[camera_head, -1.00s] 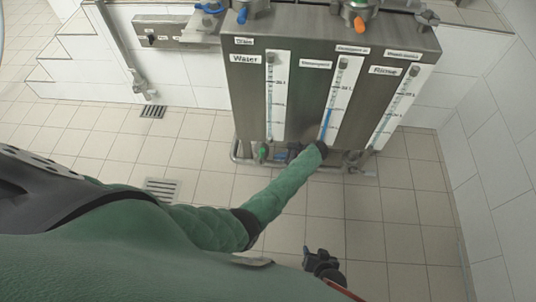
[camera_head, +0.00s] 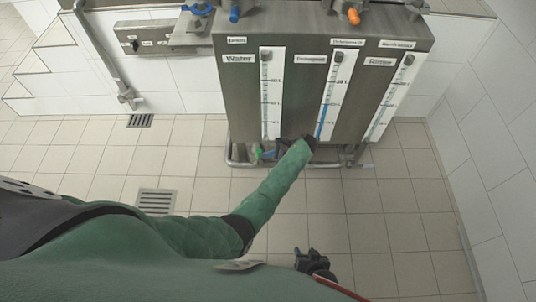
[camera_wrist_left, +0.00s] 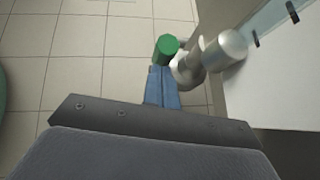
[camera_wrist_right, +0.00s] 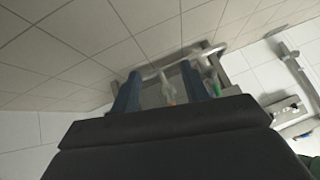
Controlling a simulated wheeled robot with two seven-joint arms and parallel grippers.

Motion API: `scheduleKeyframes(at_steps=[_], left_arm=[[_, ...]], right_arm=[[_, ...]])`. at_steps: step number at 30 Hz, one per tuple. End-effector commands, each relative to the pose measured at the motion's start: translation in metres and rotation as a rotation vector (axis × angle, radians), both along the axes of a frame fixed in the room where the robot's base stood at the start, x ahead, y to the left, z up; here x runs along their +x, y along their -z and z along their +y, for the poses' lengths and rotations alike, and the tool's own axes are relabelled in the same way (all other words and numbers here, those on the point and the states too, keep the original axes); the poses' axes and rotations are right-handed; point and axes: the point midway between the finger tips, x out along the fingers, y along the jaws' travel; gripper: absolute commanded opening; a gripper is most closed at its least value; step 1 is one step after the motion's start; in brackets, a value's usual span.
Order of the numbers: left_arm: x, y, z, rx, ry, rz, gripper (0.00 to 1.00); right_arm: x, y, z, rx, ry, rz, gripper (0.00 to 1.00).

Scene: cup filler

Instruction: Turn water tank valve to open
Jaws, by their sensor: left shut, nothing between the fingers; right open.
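The water tank (camera_head: 243,95) is the leftmost section of the steel cabinet, with a gauge labelled Water. Its valve has a green handle (camera_head: 259,154) low at the front. In the left wrist view the green handle (camera_wrist_left: 167,45) lies just beyond the fingertips, beside a metal pipe fitting (camera_wrist_left: 205,58). My left gripper (camera_wrist_left: 163,70) is shut and empty, its blue fingers close to the handle; whether they touch I cannot tell. In the head view its fingers are mostly hidden near the wrist. My right gripper (camera_wrist_right: 160,78) is open and empty, low near the robot (camera_head: 312,262).
Two more gauges stand to the right, including Rinse (camera_head: 388,98). A pipe frame (camera_head: 235,158) runs along the cabinet's foot. A control box (camera_head: 150,37) is on the wall at left. Floor drains (camera_head: 156,201) lie at left. Tiled floor is clear around the cabinet.

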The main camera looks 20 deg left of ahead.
Motion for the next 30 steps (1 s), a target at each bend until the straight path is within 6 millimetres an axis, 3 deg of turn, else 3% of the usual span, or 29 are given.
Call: scheduleKeyframes(at_steps=[2, 10, 21, 25, 30], left_arm=[[0.0, -0.003, 0.001, -0.006, -0.001, -0.001, 0.0], [-0.002, -0.009, 0.009, -0.065, -0.001, -0.018, 0.0], [-0.005, -0.01, 0.017, -0.138, -0.002, -0.039, 0.0], [-0.005, -0.01, 0.018, -0.155, -0.001, -0.045, 0.0], [-0.005, -0.008, 0.019, -0.163, -0.002, -0.047, 0.0]], right_arm=[[-0.001, -0.007, 0.0, -0.002, -0.003, 0.011, 0.46], [0.013, -0.091, 0.001, -0.008, -0.026, 0.064, 0.46], [0.014, -0.197, -0.002, -0.025, -0.062, 0.153, 0.46], [0.011, -0.219, -0.004, -0.03, -0.071, 0.176, 0.46], [0.009, -0.229, -0.005, -0.033, -0.075, 0.188, 0.46]])
